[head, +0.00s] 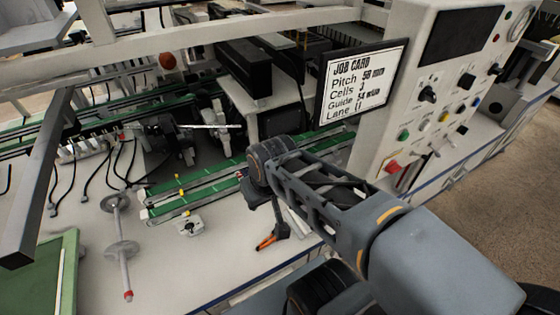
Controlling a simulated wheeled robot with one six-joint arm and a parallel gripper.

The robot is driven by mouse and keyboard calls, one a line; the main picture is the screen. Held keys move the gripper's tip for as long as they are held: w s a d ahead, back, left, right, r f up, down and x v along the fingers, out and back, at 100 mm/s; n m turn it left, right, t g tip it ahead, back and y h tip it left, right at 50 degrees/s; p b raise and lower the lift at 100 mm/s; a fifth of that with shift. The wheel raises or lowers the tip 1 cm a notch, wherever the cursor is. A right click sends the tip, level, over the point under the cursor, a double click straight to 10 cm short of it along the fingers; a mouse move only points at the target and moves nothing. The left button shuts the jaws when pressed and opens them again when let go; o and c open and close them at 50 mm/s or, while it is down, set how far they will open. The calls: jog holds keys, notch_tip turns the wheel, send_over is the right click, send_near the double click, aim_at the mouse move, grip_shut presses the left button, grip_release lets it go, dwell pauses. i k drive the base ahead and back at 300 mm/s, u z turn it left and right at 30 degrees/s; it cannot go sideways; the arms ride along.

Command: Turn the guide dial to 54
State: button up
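A job card (361,86) on a black-framed board seems to read Pitch 58 mm, Cells 3, Guide 54 mm; its last line, Lane, is less clear. No dial marked as the guide dial can be made out. The control panel (380,130) at the right has black knobs (428,94), and their labels are too small to read.
An orange-handled thing (267,242) shows on the bench beside my gripper. A white beam (220,33) crosses above. Bare bench (165,270) lies at the front left.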

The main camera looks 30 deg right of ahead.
aim_at(189, 226)
jog(key=k, duration=0.8)
jog(key=z, duration=0.6)
jog(key=i, duration=0.45)
jog(key=u, duration=3.65)
jog(key=k, duration=0.75)
jog(key=z, duration=0.75)
jog(key=i, duration=0.45)
jog(key=u, duration=0.1)
